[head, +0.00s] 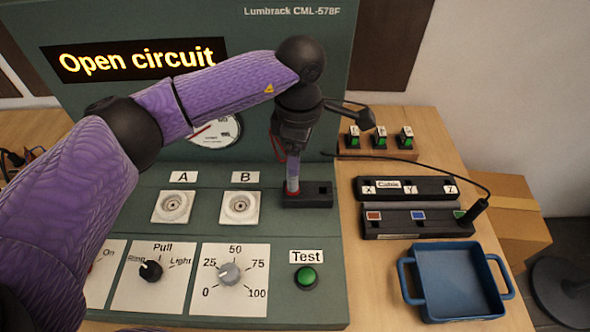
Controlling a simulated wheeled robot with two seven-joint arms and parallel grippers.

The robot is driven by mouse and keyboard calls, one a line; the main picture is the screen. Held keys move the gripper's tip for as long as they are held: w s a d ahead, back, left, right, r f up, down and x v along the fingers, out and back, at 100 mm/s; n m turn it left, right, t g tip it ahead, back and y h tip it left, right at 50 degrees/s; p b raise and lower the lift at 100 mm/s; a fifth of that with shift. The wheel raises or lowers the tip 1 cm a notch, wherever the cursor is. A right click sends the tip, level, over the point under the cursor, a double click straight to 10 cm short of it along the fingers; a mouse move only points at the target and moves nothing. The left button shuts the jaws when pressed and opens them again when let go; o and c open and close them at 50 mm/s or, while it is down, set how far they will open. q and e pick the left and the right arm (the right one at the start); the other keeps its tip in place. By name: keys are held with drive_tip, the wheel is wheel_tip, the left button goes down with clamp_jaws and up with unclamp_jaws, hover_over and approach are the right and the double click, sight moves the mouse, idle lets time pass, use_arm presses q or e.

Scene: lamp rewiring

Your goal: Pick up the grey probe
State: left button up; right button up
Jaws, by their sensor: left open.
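A dark grey probe (477,210) stands tilted at the right end of the front terminal strip (390,224), by its green patch. A thin black cable runs from its top back to the panel. My left gripper (293,150) is open and points down over the black two-slot holder (318,200) on the panel, well left of the grey probe. A red probe (293,180) stands in the holder's left slot, directly below the gripper. The fingers partly hide its upper part, and I cannot tell whether they touch it. My right gripper is not in view.
A blue tray (460,250) with handles sits at the front right. The Cable strip (405,187) lies behind the front strip, and a wooden rack (380,152) with green-topped parts is behind that. The lit display (137,60) reads "Open circuit". The green Test button (306,277) is in front.

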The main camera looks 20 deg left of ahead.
sight(293, 181)
use_arm(q)
drive_tip(key=f, duration=0.4)
drive_tip(key=a+f, duration=0.1)
drive_tip(key=f, duration=0.1)
drive_tip(key=shift+s, duration=0.15)
clamp_jaws()
